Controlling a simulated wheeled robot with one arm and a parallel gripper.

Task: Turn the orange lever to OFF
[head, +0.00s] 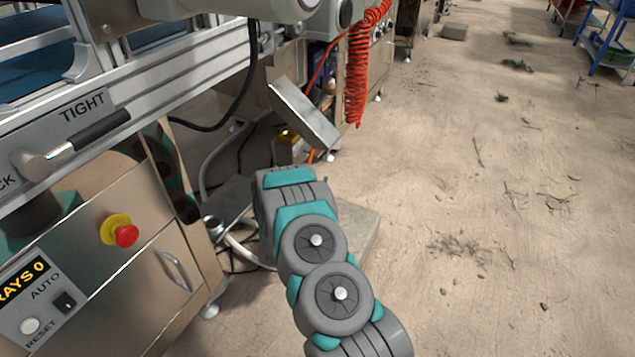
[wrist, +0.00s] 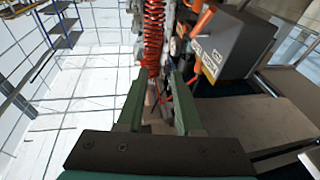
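An orange bar (wrist: 203,20), which looks like the orange lever, sticks out beside a grey box (wrist: 235,45) at the upper right of the wrist view. White and orange-yellow labels (wrist: 208,65) are on that box; I cannot read them. My gripper (wrist: 157,88) shows in the wrist view with its two green fingers apart and nothing held between them. The orange bar is beyond the fingertips and to their right, not touching them. In the head view my arm hides the gripper, and I cannot make out the lever there for certain.
A red coiled hose (head: 357,70) hangs by the machine and shows beyond the fingers in the wrist view (wrist: 153,35). A tilted metal panel (head: 303,115) is near my arm. A black-handled lever (head: 100,130) and a red stop button (head: 127,236) are at left. The floor at right is mostly open.

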